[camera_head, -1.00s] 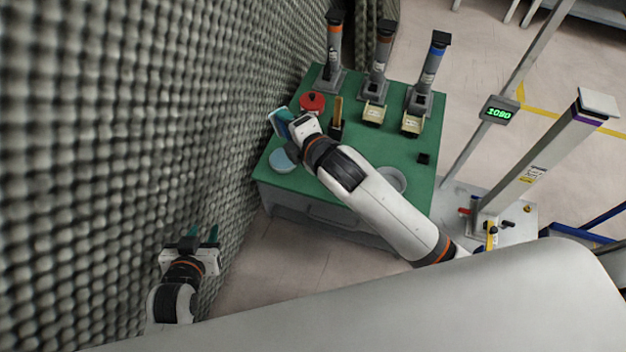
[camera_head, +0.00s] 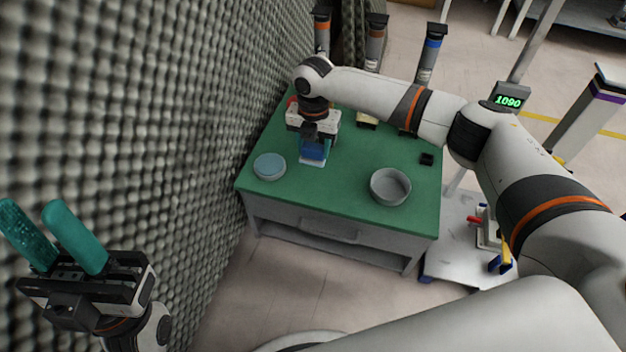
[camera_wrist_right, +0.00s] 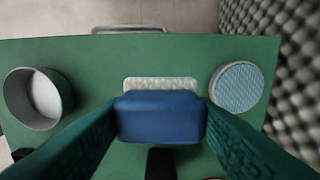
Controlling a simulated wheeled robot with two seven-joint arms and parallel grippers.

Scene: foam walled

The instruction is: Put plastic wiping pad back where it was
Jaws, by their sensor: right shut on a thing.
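The plastic wiping pad (camera_head: 314,150) is a blue block with a pale textured strip along its lower edge. My right gripper (camera_head: 315,142) points down over the green table (camera_head: 345,205) and is shut on the pad. In the right wrist view the blue block (camera_wrist_right: 160,118) sits between the two teal fingers, with the pale strip (camera_wrist_right: 160,84) showing beyond it. I cannot tell whether the pad touches the table. My left gripper (camera_head: 52,237) is open and empty, raised beside the foam wall, away from the table.
A round dish with a pale blue textured top (camera_head: 269,166) stands left of the pad. A grey bowl (camera_head: 390,186) stands to the right. Several column stands, one with a blue band (camera_head: 431,55), line the back. The foam wall (camera_head: 150,110) borders the left. The front middle tabletop is clear.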

